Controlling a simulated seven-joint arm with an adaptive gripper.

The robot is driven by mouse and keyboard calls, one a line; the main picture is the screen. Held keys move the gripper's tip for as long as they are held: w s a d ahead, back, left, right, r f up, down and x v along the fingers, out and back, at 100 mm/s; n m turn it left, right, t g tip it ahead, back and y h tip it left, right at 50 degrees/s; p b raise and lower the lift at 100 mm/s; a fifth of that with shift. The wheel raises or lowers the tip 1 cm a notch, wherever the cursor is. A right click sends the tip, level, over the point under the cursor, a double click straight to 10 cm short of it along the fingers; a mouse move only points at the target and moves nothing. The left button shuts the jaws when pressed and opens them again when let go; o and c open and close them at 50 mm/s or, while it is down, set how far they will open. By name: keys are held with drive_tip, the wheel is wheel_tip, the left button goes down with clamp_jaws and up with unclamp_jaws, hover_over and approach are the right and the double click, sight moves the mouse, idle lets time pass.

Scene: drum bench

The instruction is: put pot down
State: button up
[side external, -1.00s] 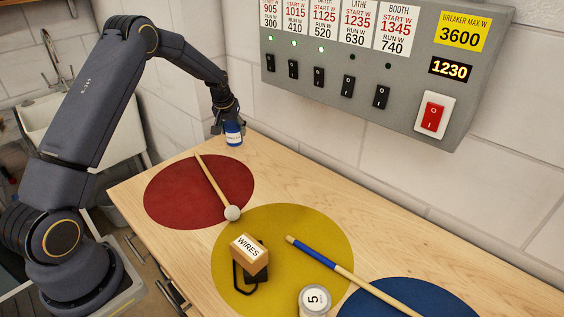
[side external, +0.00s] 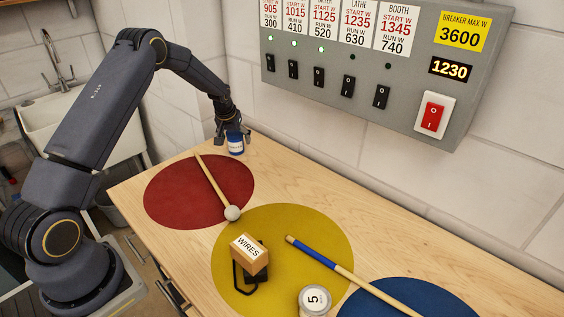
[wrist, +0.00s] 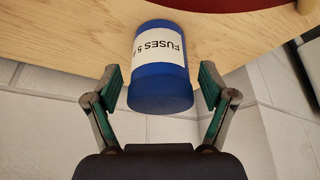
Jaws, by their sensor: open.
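The pot is a small blue pot with a white label reading "FUSES" (side external: 236,146). It looks upright on the bench, at the back beside the red disc. In the wrist view the pot (wrist: 160,88) sits between the fingers, with a gap on each side. My gripper (side external: 233,136) is open around the pot's top. Its two fingers also show spread in the wrist view (wrist: 160,82). The pot's contact with the bench is too small to see clearly.
On the wooden bench (side external: 420,235) lie red (side external: 170,195), yellow (side external: 315,235) and blue (side external: 425,292) discs. A beater (side external: 215,185) crosses the red one. A WIRES block (side external: 249,252), a blue-banded stick (side external: 320,255) and a "5" jar (side external: 314,300) are nearer. A breaker panel (side external: 400,90) is behind.

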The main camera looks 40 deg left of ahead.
drive_tip(key=s+d+r+m, duration=0.1)
drive_tip(key=s+d+r, duration=0.4)
drive_tip(key=r, duration=0.3)
drive_tip(key=s+d+r+m+t+h, duration=0.1)
drive_tip(key=s+d+r, duration=0.35)
drive_tip(key=r, duration=0.35)
drive_tip(key=s+d+r+m, duration=0.1)
drive_tip(key=s+d+r, duration=0.3)
drive_tip(key=d+r, duration=0.3)
drive_tip(key=s+d+r+m, duration=0.1)
drive_tip(key=s+d, duration=0.3)
drive_tip(key=s, duration=0.6)
drive_tip(key=s+d+r+m+h, duration=0.1)
drive_tip(key=s+d, duration=0.4)
drive_tip(key=s, duration=0.5)
drive_tip(key=shift+s+d+m+t+h, duration=0.2)
drive_tip(key=shift+m+t+h, duration=0.15)
drive_tip(key=shift+m, duration=0.55)
